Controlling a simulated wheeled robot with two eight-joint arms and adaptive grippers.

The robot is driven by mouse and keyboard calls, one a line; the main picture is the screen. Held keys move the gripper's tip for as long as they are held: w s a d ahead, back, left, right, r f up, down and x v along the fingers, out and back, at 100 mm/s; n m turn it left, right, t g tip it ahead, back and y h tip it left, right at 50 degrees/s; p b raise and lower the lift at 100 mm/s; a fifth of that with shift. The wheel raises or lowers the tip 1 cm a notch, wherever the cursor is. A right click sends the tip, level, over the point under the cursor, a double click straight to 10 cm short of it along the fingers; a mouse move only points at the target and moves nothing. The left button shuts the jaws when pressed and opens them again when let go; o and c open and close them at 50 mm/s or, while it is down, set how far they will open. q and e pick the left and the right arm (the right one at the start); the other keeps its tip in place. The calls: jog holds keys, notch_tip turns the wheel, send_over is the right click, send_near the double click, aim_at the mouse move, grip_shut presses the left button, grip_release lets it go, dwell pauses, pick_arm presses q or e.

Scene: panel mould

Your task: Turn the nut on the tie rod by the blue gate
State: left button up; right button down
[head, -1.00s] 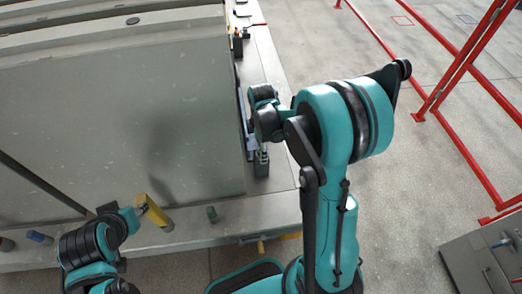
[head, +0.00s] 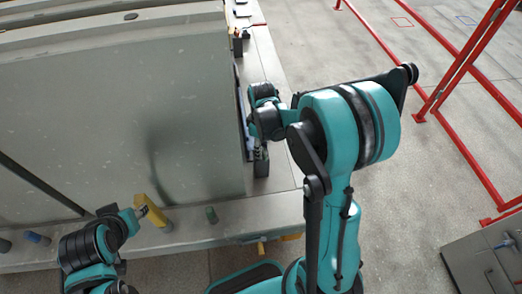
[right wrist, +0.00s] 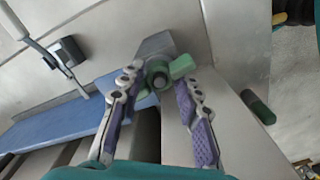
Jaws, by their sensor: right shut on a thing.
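In the right wrist view, a green winged nut (right wrist: 181,66) sits on a grey tie rod end (right wrist: 158,78) beside the blue gate (right wrist: 62,124). My right gripper (right wrist: 160,82) has its two purple-padded fingers on either side of the nut and is shut on it. In the head view my right gripper is largely hidden by its own arm, at the right end of the grey panel. My left gripper (head: 139,212) is at lower left, near a yellow post; its finger opening is too small to tell.
The tall grey panel mould (head: 120,110) fills the left. A yellow post (head: 155,212), a small green peg (head: 211,215) and a blue peg (head: 38,238) stand along its front ledge.

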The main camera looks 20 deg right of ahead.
jog(key=m, duration=0.3)
jog(key=shift+b, duration=0.3)
jog(key=c, duration=1)
grip_release()
notch_tip(320, 180, up, 12)
jog(key=shift+f, duration=0.1)
